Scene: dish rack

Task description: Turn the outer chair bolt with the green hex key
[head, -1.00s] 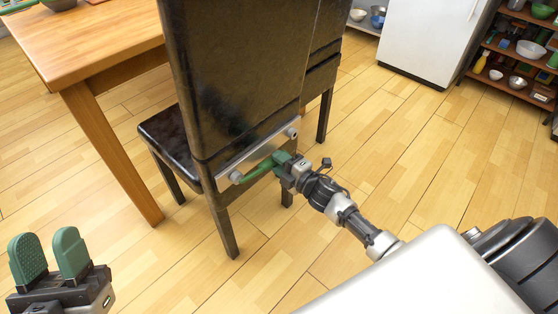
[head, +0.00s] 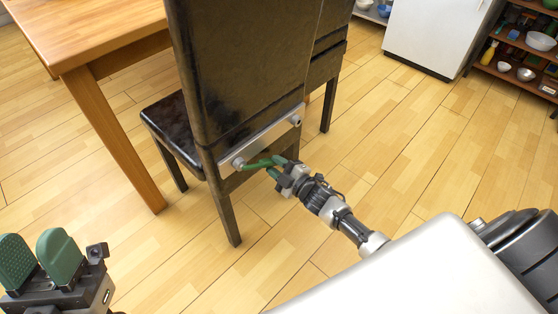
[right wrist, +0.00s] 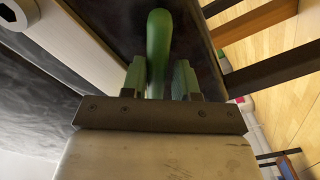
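The dark chair (head: 235,75) has a silver metal plate (head: 268,140) low on its back, with a bolt at each end. The green hex key (head: 255,164) reaches from the near left bolt (head: 239,163) toward my right gripper (head: 274,167). The other bolt (head: 295,120) is bare. My right gripper's green fingers are apart, one on each side of the key's handle. In the right wrist view, the key (right wrist: 158,45) stands between the fingers, with narrow gaps beside it. My left gripper (head: 37,262) is open and empty at the lower left.
A wooden table (head: 100,40) stands at the left, its leg close to the chair. A white cabinet or appliance (head: 440,35) and a shelf (head: 515,72) with bowls stand at the back right. The floor right of the chair is clear.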

